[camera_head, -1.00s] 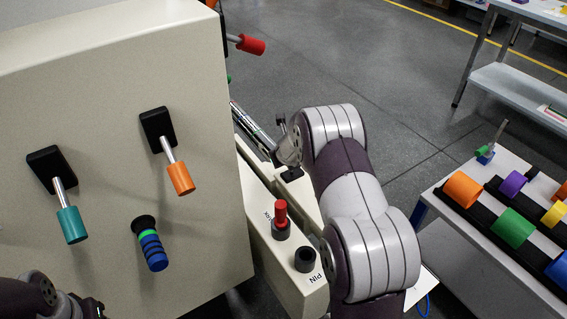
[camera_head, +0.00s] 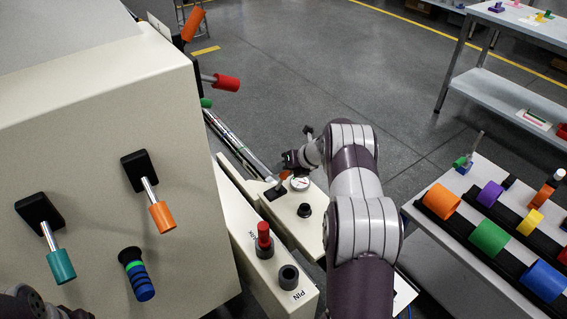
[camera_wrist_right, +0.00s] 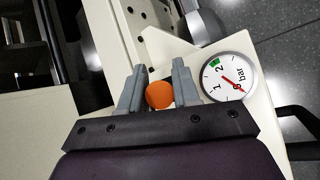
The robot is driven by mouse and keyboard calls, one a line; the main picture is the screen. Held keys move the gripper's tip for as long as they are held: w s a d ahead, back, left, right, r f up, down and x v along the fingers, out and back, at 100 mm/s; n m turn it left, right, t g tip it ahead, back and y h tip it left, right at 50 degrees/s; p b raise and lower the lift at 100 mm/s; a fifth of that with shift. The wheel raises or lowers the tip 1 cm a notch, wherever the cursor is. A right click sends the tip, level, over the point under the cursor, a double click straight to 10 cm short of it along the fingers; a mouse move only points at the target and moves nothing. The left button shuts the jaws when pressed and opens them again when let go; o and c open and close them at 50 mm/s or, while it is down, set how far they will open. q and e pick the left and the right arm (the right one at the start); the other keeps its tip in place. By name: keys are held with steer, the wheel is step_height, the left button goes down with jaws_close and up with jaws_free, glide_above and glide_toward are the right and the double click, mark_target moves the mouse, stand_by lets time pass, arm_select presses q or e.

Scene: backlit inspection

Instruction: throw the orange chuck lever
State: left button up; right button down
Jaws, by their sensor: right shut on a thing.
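The orange chuck lever (camera_head: 284,175) stands on a black base on the low cream bench beside the big cream cabinet. In the right wrist view its round orange knob (camera_wrist_right: 160,95) sits between the two grey fingers. My right gripper (camera_head: 289,161) reaches it from above and is shut on the knob; its fingers also show in the right wrist view (camera_wrist_right: 159,70). The lever's shaft and base are hidden in the wrist view. Only a dark part of my left arm shows at the bottom left; its gripper is out of view.
A pressure gauge (camera_head: 300,183) is right beside the lever. A black knob (camera_head: 304,210), a red-topped pin (camera_head: 264,240) and a dark socket (camera_head: 288,277) are nearer. The cabinet (camera_head: 90,120) carries another orange lever (camera_head: 161,217) and a teal one (camera_head: 60,265). A parts table (camera_head: 455,260) stands right.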

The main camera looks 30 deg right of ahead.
steer(key=shift+d+f, duration=0.15)
stand_by(0.4)
steer(key=c, duration=0.9)
jaws_free()
steer(key=p+v, duration=0.4)
steer(key=v, duration=0.8)
steer(key=shift+s+d+p, duration=0.2)
steer(key=shift+d+p, duration=0.1)
steer(key=shift+p, duration=0.05)
